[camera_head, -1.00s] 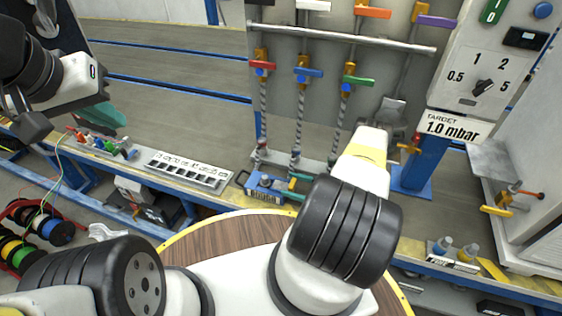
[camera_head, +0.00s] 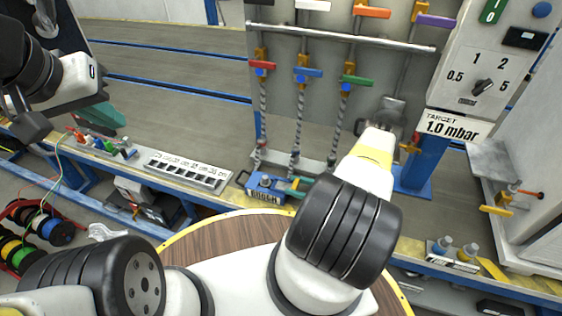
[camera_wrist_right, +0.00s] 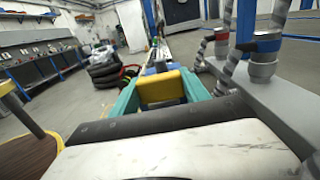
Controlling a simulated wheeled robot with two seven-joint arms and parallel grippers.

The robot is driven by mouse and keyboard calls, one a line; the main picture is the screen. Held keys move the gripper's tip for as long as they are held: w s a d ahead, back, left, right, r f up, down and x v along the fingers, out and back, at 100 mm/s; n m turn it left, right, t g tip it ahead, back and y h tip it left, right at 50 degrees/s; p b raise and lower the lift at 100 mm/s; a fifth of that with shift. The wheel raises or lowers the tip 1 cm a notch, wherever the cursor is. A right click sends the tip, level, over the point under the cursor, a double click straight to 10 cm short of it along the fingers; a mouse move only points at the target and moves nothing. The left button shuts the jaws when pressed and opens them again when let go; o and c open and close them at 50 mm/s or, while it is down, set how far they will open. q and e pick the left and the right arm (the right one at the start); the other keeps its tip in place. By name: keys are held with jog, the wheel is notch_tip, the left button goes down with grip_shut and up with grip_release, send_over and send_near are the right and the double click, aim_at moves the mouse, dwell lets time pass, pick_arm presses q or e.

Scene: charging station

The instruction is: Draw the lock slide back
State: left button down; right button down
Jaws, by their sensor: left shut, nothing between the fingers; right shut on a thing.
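A blue block marked ROUGH (camera_head: 265,193) sits on the bench edge, below the hanging hoses. My right gripper (camera_head: 297,186) reaches it from the right, with its teal fingertips at the block's right end. In the right wrist view, the teal fingers are shut on a yellow block-shaped piece (camera_wrist_right: 160,88), with blue parts just beyond it. I cannot tell for sure that this piece is the lock slide. My forearm hides much of the right gripper in the head view. My left gripper (camera_head: 112,116) is shut and empty above the bench at the left.
Several hoses with coloured valves hang behind the block (camera_head: 297,120). A grey post and rail stand close to the right gripper in the wrist view (camera_wrist_right: 262,75). A slotted white tray (camera_head: 185,170) lies left of the block. A round wooden table (camera_head: 215,237) is in front.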

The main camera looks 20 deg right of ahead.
jog(key=c, duration=0.5)
grip_release()
jog(key=shift+d, duration=0.1)
jog(key=v, duration=0.7)
jog(key=shift+s+d, duration=0.25)
